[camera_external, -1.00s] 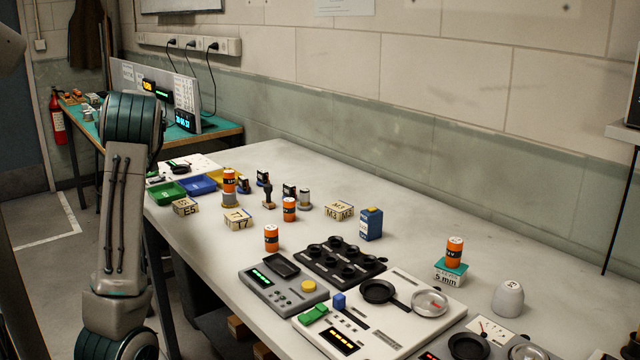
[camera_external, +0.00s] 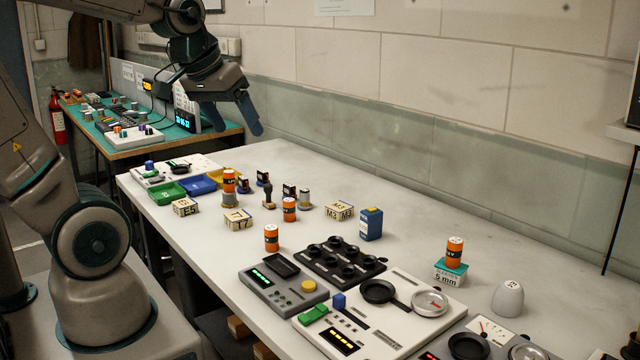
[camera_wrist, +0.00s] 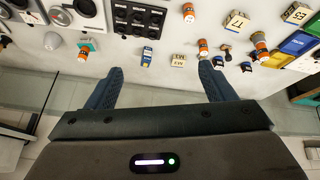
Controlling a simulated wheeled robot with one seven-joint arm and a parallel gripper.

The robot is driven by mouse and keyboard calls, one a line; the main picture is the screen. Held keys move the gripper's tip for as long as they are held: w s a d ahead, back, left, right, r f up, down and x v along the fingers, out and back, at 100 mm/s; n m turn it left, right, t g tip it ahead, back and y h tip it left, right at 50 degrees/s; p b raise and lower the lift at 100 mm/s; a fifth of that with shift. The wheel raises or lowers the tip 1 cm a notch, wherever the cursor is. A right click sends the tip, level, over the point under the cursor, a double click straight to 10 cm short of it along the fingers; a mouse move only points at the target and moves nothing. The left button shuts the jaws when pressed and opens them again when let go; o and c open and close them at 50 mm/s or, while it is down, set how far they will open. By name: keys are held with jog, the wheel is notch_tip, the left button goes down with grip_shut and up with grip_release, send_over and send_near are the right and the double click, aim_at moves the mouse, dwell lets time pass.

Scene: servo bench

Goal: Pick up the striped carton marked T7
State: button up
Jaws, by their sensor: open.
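The striped carton marked T7 (camera_external: 238,220) is a small cream box with dark stripes, standing on the near-left part of the white bench. It also shows in the wrist view (camera_wrist: 237,22), toward the upper right. My gripper (camera_external: 238,117) is open and empty, high above the far left part of the bench, well away from the carton. In the wrist view its two fingers (camera_wrist: 160,85) reach toward the bench with nothing between them. Two similar cartons stand nearby: E5 (camera_external: 185,207) to the left of T7 and M3 (camera_external: 340,211) to the right.
Orange cylinders (camera_external: 289,209) and (camera_external: 271,238) stand close to T7, along with small dark parts (camera_external: 268,198). A blue carton (camera_external: 371,224) stands right of M3. Green (camera_external: 166,193) and blue trays (camera_external: 198,184) lie left. A black socket block (camera_external: 338,262) and panels fill the front.

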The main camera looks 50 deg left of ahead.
jog(key=s+d+r+m+g+p, duration=0.1)
jog(key=s+d+r+m+p, duration=0.2)
jog(key=s+d, duration=0.2)
jog(key=n+g+h+b, duration=0.5)
jog(key=n+b, duration=0.8)
jog(key=n, duration=0.4)
send_over(237, 214)
jog(key=a, duration=0.2)
jog(key=f, duration=2.9)
jog(key=shift+w+d+f, duration=0.1)
jog(key=shift+w+d, duration=0.05)
jog(key=shift+d, duration=0.05)
jog(key=p+x, duration=0.1)
jog(key=x, duration=0.4)
jog(key=shift+a+f, duration=0.15)
jog(key=shift+a, duration=0.05)
jog(key=shift+c, duration=0.3)
